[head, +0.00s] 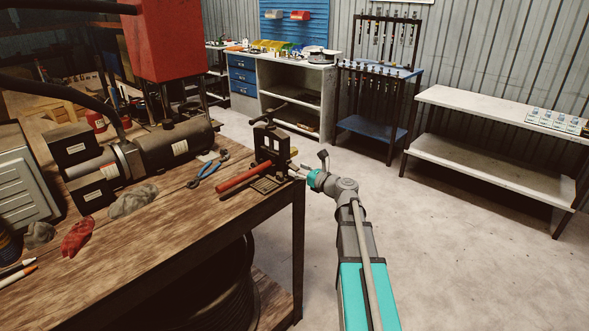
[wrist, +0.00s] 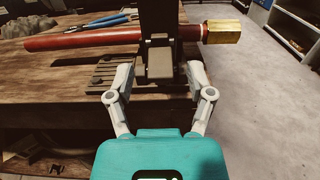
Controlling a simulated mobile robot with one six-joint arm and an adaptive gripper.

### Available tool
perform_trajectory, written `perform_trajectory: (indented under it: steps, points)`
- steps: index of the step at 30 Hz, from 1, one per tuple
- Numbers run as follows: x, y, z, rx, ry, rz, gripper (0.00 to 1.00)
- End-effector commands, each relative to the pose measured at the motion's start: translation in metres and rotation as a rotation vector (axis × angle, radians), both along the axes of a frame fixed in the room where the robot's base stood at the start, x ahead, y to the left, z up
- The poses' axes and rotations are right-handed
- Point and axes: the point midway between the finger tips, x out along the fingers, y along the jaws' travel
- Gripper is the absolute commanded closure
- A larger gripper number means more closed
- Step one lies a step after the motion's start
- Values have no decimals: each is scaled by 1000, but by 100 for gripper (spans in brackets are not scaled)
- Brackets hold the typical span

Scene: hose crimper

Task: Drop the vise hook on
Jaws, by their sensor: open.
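A dark vise (head: 270,143) stands upright at the right corner of the wooden workbench; its frame (wrist: 160,20) also shows in the wrist view. A red hose (head: 243,179) lies through the vise, and its brass fitting (wrist: 224,32) sticks out on the right. A small dark-grey piece (wrist: 160,64), possibly the vise hook, is on the near side of the frame; whether it is latched I cannot tell. My gripper (wrist: 159,77) is open, its fingers apart on either side of that piece, seemingly holding nothing. In the head view my gripper (head: 300,172) is at the vise's right side.
The workbench (head: 180,230) also holds blue-handled pliers (head: 208,168), grey rags (head: 133,201), a red glove or cloth (head: 78,237) and a large dark cylindrical machine (head: 170,147). A white shelf table (head: 500,150) stands at the right. Open concrete floor lies right of the bench.

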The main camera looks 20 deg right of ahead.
Motion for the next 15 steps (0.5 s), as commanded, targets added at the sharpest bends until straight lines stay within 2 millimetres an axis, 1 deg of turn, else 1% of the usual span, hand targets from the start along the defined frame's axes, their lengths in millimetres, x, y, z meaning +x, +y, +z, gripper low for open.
perform_trajectory:
  steps: [1, 6, 15]
  points:
    - [6, 2, 0, 0, 0, 1, 31]
    - [15, 7, 0, 0, 0, 0, 31]
    - [17, 8, 0, 0, 0, 0, 31]
